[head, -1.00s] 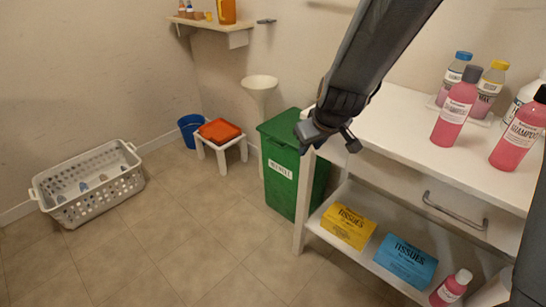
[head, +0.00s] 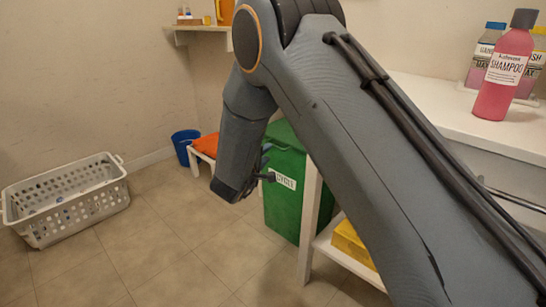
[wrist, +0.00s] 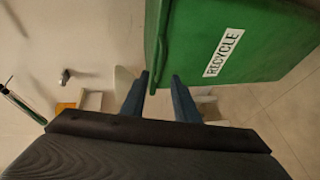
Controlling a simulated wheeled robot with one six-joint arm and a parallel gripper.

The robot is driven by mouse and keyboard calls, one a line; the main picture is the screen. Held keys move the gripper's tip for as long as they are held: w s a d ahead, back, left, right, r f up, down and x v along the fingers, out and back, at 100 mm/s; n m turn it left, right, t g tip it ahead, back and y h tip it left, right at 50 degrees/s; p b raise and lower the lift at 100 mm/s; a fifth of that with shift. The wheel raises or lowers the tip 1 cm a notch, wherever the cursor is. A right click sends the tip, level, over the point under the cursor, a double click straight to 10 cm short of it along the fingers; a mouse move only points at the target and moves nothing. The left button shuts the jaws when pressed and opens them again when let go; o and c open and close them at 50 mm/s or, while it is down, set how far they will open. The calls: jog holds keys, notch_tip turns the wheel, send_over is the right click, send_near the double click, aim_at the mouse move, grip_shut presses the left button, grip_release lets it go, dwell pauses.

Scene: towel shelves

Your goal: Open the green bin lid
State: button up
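The green bin (head: 284,205) stands on the floor left of the white shelf unit, its label partly hidden by my arm. In the wrist view the green bin (wrist: 270,55) fills the upper right, with its RECYCLE label readable. Its lid (head: 283,134) shows only in part in the head view and looks closed. My gripper (head: 266,163) is in front of the bin's left side. In the wrist view my gripper (wrist: 160,77) is open, its two fingers apart, with the bin's lower left corner near the fingertips. I cannot tell whether they touch it.
The white shelf unit (head: 308,210) stands close at the bin's right, with a shampoo bottle (head: 503,68) on top and a yellow tissue box (head: 350,240) below. A white basket (head: 75,208) stands far left; floor between is free.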

jog(key=b+x, duration=0.2)
jog(key=x, duration=0.5)
jog(key=shift+w+b, duration=0.4)
jog(key=shift+d, duration=0.15)
grip_shut()
